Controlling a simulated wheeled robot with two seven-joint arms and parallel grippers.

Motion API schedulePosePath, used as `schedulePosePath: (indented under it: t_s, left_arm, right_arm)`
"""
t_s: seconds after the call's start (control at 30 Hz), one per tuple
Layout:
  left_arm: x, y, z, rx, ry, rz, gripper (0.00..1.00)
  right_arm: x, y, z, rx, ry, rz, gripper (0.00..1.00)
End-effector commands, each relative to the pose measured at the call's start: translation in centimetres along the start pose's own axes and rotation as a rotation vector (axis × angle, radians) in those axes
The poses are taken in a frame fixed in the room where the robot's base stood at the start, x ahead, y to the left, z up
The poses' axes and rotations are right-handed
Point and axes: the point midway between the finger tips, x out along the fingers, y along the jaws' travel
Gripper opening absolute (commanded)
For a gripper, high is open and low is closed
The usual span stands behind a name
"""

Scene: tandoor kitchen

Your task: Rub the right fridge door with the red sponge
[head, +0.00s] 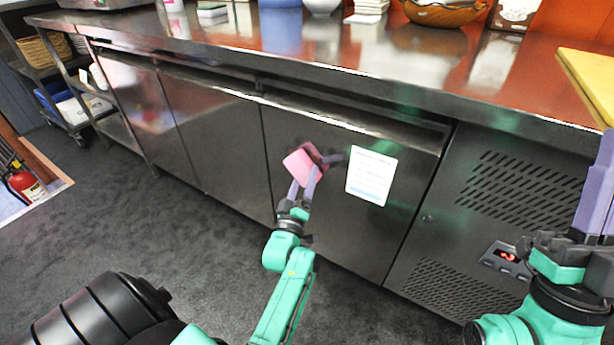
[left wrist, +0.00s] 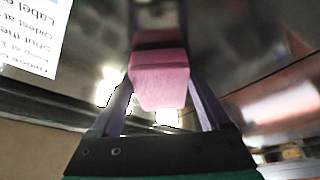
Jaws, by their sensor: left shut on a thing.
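The red sponge (head: 301,165), pinkish in this light, is held between the purple fingers of my left gripper (head: 304,178). It is in front of the right fridge door (head: 350,228), left of the white label (head: 371,176). In the left wrist view the sponge (left wrist: 160,80) sits between both fingers, with its dark reflection in the steel right beyond it. The sponge is at or very close to the door; I cannot tell if it touches. My right gripper (head: 600,185) is at the right edge, partly cut off, below a yellow board; its jaw state is unclear.
The steel counter edge (head: 330,92) overhangs the doors. A vented panel with a red display (head: 507,255) is right of the door. A yellow board (head: 590,85) is at the upper right. A fire extinguisher (head: 27,187) stands far left.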

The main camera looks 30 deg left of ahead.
Motion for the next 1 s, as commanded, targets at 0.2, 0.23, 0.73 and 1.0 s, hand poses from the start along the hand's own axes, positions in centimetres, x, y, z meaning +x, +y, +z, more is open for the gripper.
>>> schedulePosePath:
  t_s: [0.2,0.23,0.73,1.0]
  left_arm:
    - [0.8,-1.5,-1.3,-0.011,0.003,-0.006,0.35]
    - [0.9,-1.7,-1.4,-0.011,0.004,-0.006,0.35]
    - [2.3,-4.4,-4.0,-0.009,0.007,-0.004,0.35]
    - [3.0,-2.8,-5.5,-0.009,0.009,-0.003,0.35]
  right_arm:
    - [0.1,0.0,-0.1,0.000,0.000,0.000,0.00]
    - [0.1,0.0,-0.1,0.000,0.000,0.000,0.00]
    - [-0.1,0.0,0.0,0.000,0.000,0.000,0.00]
    - [1.9,0.1,-1.0,0.000,0.000,0.000,0.00]
